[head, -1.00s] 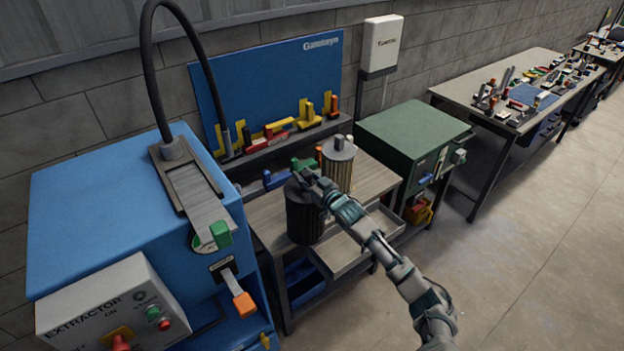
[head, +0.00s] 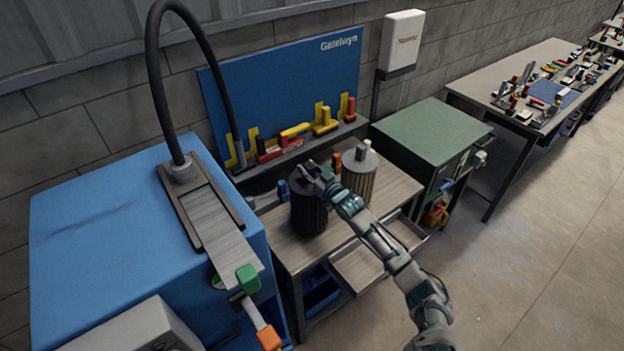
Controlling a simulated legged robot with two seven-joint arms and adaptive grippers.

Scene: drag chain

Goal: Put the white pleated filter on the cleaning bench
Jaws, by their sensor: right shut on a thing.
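Two pleated filters show in the head view. A pale cream pleated filter (head: 359,182) with a grey cap stands upright on the wood-topped bench (head: 400,190). A dark, nearly black pleated filter (head: 309,214) is upright to its left. My right gripper (head: 314,174) is at the top of the dark filter and shut on it; the fingers partly hide its cap. I cannot tell whether the dark filter's base touches the bench top. My right gripper is apart from the cream filter. My left gripper is out of view.
A blue extractor machine (head: 95,235) with a black hose stands at the left. A rack of coloured tools runs below the blue board (head: 285,85). An open drawer (head: 375,262) juts from the bench front. A green cabinet (head: 432,132) stands right, with a cluttered table (head: 490,75) beyond.

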